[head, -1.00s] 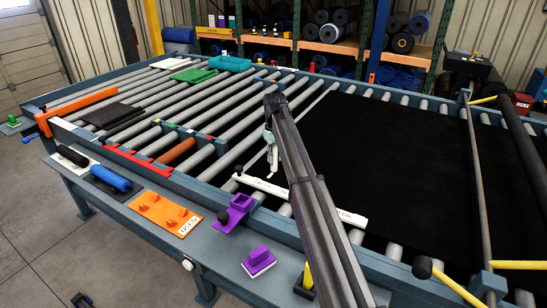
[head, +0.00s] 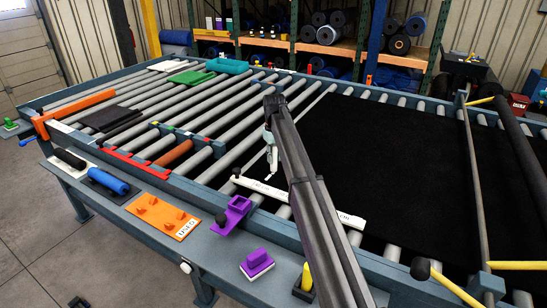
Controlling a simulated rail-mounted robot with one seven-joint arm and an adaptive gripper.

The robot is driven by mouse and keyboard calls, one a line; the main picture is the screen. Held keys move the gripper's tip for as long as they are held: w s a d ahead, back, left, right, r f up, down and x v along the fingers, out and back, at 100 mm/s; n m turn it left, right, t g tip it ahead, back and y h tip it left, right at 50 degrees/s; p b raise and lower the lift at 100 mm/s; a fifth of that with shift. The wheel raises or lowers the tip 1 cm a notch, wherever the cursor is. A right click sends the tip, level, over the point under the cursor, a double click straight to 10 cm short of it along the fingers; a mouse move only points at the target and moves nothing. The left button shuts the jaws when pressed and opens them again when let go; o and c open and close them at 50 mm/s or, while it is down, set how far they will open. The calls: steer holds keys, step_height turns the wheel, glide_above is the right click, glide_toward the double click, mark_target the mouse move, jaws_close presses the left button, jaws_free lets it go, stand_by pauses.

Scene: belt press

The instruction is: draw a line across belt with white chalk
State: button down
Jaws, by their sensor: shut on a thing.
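The black belt (head: 400,160) lies flat across the rollers in the middle and right of the head view. My gripper (head: 269,155) is seen small, partly hidden by my arm, beside the belt's left edge. It is shut on a small white piece (head: 268,177), which looks like the chalk and points down. A white straightedge (head: 262,188) with dark end knobs lies below it, running under my arm in the picture and reaching the belt's near left corner. I cannot tell whether the chalk touches anything. No chalk line shows on the visible belt.
The near ledge holds a purple bracket (head: 232,215), a purple-and-white block (head: 257,264), a yellow-handled tool (head: 306,279), an orange plate (head: 163,215) and a blue roller (head: 108,181). A metal crossbar (head: 477,185) spans the belt at right. Bare rollers lie left of the belt.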

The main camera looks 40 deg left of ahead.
steer(key=shift+w, duration=0.2)
steer(key=shift+w+a, duration=0.15)
steer(key=shift+w, duration=0.3)
steer(key=shift+w, duration=0.15)
stand_by(0.4)
steer(key=shift+w, duration=0.45)
steer(key=shift+f, duration=0.1)
